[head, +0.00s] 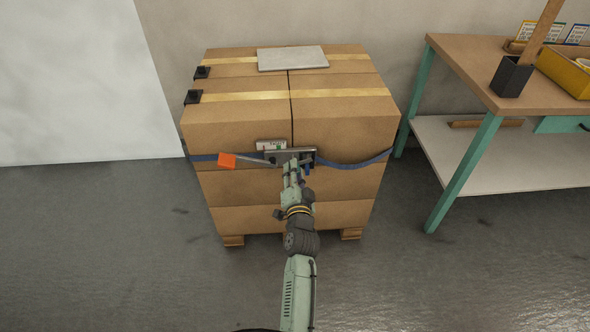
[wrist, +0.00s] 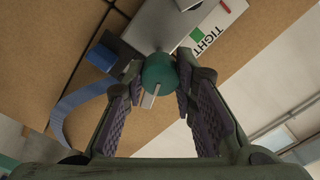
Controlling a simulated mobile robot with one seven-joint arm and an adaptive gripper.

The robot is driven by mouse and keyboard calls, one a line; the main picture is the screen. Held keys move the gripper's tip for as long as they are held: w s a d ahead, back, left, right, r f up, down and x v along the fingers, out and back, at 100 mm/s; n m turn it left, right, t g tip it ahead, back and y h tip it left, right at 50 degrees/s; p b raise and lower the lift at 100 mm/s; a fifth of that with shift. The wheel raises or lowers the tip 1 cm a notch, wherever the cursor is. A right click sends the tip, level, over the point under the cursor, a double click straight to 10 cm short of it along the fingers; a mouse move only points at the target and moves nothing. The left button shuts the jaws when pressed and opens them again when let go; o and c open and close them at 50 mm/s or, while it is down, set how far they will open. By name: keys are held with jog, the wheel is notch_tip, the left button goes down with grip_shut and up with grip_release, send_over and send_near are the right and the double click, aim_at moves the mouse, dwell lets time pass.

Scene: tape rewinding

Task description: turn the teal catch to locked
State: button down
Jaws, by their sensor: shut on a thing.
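The teal catch (wrist: 157,72) is a round knob with a pale marked bar on its near face, on the grey metal ratchet body (wrist: 178,22). My gripper (wrist: 159,84) is shut on the teal catch, one finger on each side. In the head view my gripper (head: 293,164) is at the ratchet body (head: 305,152) on the front of the boxes and hides the catch. A label reading TIGHT (wrist: 207,35), with green and red patches, is beside the catch. The frames do not clearly show whether the catch is locked.
A blue strap (head: 350,166) runs around the stacked cardboard boxes (head: 345,132). A lever with an orange end (head: 227,160) sticks out left of the ratchet. A workbench (head: 450,61) stands at right. Floor in front is clear.

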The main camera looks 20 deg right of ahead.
jog(key=shift+r+m+p, duration=0.1)
jog(key=shift+m+p, duration=0.6)
jog(key=shift+m, duration=1.5)
jog(key=c, duration=1.3)
grip_release()
notch_tip(320, 180, up, 10)
jog(key=shift+f, duration=0.1)
